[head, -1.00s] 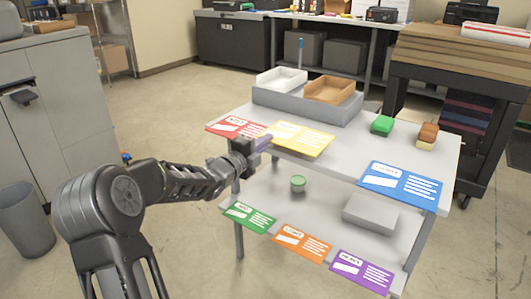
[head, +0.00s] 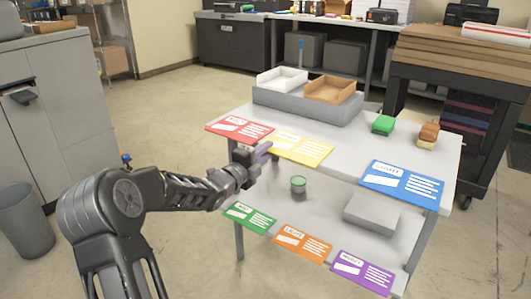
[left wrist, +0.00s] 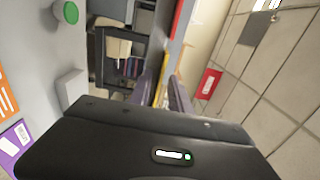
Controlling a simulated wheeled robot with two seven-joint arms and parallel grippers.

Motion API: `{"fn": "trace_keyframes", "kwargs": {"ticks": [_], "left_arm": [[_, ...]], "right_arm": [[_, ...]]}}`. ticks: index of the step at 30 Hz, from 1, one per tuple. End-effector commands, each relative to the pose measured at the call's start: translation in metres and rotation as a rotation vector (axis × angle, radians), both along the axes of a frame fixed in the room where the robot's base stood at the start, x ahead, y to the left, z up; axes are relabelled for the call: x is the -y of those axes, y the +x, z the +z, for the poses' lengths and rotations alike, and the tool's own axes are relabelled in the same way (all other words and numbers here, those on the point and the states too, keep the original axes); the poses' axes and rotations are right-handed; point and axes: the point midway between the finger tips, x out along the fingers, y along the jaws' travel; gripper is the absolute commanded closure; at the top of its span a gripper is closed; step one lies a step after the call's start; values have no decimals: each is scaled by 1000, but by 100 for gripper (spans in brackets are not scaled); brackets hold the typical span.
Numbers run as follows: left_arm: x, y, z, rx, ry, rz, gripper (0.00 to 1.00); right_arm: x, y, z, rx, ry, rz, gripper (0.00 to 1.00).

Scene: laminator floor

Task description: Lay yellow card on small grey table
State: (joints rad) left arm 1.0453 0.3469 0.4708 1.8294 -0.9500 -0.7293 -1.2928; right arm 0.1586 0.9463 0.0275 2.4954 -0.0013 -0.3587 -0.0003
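The yellow card (head: 303,150) is at the front edge of the top of the small grey table (head: 350,146), between the red card (head: 240,132) and the blue card (head: 402,185). The red card's right corner overlaps it in the head view. My left gripper (head: 262,152) is at the yellow card's left front corner, its fingers shut on it. In the left wrist view the fingers (left wrist: 170,95) lie on both sides of the card's thin yellow edge (left wrist: 163,72). I cannot tell whether the card touches the tabletop. My right gripper is not in view.
The tabletop also holds a grey tray unit (head: 305,105), a green block (head: 383,125) and a brown-and-cream stack (head: 428,135). The lower shelf holds a green-lidded jar (head: 298,184), a grey box (head: 372,213) and green, orange and purple cards. A grey cabinet (head: 65,110) stands left.

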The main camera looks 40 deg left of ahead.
Motion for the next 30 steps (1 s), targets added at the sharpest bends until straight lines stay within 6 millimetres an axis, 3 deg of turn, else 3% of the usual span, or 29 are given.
{"fn": "trace_keyframes", "kwargs": {"ticks": [13, 30], "left_arm": [[0, -7, 3, -2, 1, 1, 76], [2, -110, 3, -1, 2, 1, 76]], "right_arm": [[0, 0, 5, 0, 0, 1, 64], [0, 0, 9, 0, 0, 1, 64]]}}
